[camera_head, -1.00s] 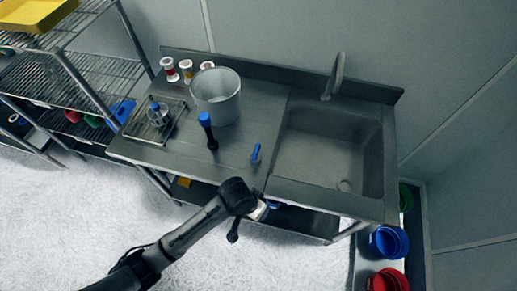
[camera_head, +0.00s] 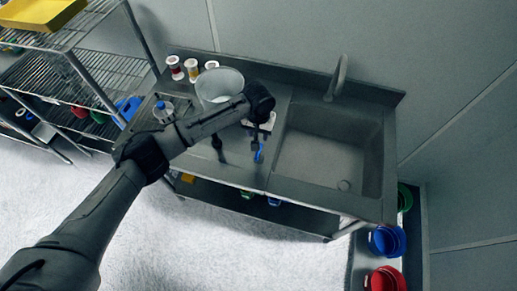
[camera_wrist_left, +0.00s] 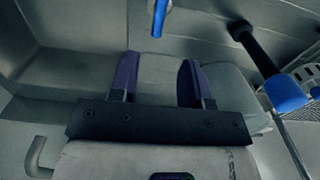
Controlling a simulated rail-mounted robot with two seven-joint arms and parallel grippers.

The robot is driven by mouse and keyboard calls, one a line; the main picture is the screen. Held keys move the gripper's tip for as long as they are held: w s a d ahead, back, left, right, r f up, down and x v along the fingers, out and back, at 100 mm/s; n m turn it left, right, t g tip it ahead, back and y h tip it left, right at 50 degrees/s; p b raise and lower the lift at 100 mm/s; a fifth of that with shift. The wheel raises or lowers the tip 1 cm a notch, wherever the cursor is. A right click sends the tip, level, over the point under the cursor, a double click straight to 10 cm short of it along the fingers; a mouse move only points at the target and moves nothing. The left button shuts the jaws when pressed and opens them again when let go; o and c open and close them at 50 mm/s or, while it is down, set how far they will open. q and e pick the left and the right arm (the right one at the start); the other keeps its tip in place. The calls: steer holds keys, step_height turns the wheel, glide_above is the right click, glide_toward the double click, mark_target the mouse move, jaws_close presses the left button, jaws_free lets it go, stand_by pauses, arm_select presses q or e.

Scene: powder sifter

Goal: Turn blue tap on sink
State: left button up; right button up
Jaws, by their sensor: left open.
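The small blue tap (camera_head: 259,155) stands on the steel counter just left of the sink (camera_head: 325,155). My right gripper is not in view.
A grey pot (camera_head: 215,83) stands on the counter, partly behind my arm. A dark blue-ended tool (camera_wrist_left: 285,90) is close on the right in the wrist view. The curved faucet (camera_head: 337,77) rises behind the sink. A wire shelf (camera_head: 75,70) stands left.

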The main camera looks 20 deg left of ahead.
mark_target(259, 154)
arm_select(q)
step_height(259, 154, down, 12)
steer(key=shift+r, duration=0.1)
stand_by(0.4)
jaws_close()
stand_by(0.4)
